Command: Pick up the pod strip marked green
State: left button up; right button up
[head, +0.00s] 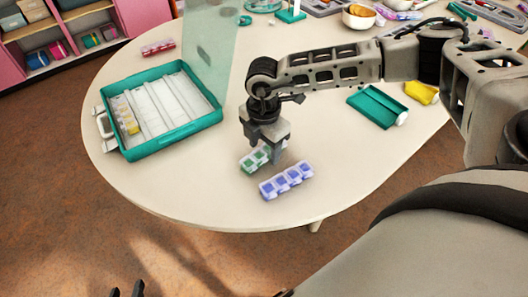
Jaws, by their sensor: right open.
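The pod strip marked green (251,161) lies on the table near its front edge, partly hidden under my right gripper. My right gripper (264,151) points down over this strip and is open, its fingers at the strip. I cannot tell whether they touch it. A pod strip marked blue-violet (287,180) lies just to the right and nearer the table edge. My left gripper (127,291) shows only its dark fingertips at the bottom left, apart and empty, below the table edge.
A teal case (176,137) with white rows and a yellow-marked strip (125,115) stands open at left. A red strip (158,47) lies behind it. A teal tray (377,107) and yellow item (421,92) are at right. The front left tabletop is clear.

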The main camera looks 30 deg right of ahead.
jog(key=shift+f, duration=0.1)
jog(key=shift+c, duration=0.3)
jog(key=c, duration=1)
jog(key=shift+c, duration=0.2)
